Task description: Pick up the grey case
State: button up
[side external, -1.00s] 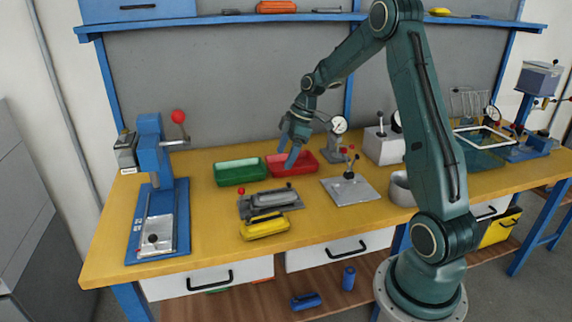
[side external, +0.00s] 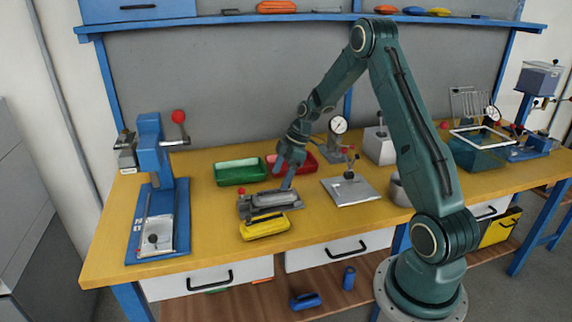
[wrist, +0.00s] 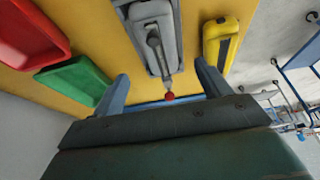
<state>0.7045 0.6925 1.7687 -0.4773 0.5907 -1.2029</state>
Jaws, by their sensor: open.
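The grey case (side external: 275,198) lies in a darker grey holding fixture (side external: 245,210) on the yellow bench. In the wrist view the case (wrist: 146,10) sits in its fixture, with a clamp lever and a red knob (wrist: 169,96) lying over it. My gripper (side external: 284,174) is open and empty, above and slightly behind the case. In the wrist view its fingers (wrist: 161,74) are spread to either side of the fixture's near end, with the red knob between them.
A yellow case (side external: 265,228) lies in front of the fixture. A green bin (side external: 240,172) and a red bin (side external: 308,164) stand behind it. A metal plate with a clamp (side external: 350,190) is to the right, a blue press (side external: 153,160) to the left. Bench between press and fixture is clear.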

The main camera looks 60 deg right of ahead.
aim_at(274, 192)
jog(key=shift+x, duration=1.4)
jog(key=shift+x, duration=2.6)
jog(key=shift+s, duration=0.1)
jog(key=c, duration=1.2)
jog(key=shift+r, duration=0.15)
notch_tip(274, 192, up, 20)
jog(key=shift+f, duration=0.15)
